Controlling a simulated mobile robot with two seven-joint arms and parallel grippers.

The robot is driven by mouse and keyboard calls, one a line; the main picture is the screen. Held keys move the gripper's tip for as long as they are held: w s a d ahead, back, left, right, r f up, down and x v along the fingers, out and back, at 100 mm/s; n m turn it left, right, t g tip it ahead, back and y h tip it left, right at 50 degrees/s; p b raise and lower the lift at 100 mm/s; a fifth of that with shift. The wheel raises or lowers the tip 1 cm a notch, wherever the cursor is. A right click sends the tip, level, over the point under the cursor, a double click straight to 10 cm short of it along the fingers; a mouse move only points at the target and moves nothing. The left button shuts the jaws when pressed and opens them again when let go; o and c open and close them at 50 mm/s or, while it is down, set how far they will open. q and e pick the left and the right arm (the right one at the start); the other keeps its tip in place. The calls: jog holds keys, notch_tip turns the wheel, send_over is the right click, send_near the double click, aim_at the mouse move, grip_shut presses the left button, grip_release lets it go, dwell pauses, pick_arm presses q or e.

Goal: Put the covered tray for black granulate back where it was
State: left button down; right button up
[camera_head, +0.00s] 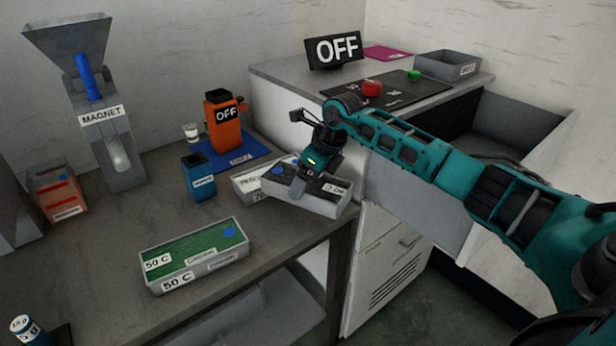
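A shallow grey tray (322,203) with a dark top, a blue dot and a white label is at the right end of the workbench, close to its edge. I take it for the covered tray for black granulate. It overlaps a pale tray behind it in the picture; whether it rests on the bench or is slightly raised is unclear. My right gripper (300,186) is over this tray, pointing down, with a grey finger against its top. The hand hides part of the tray, and I cannot tell whether the fingers are closed on it. My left gripper is not in view.
The pale labelled tray (248,190) stands directly left of the dark one. A green-topped tray (196,273) sits nearer. A blue container (199,181), orange device (225,128) and magnet hopper (108,150) stand further left. Bare bench (90,285) lies left of the green-topped tray.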

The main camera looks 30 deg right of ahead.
jog(key=o, duration=1.3)
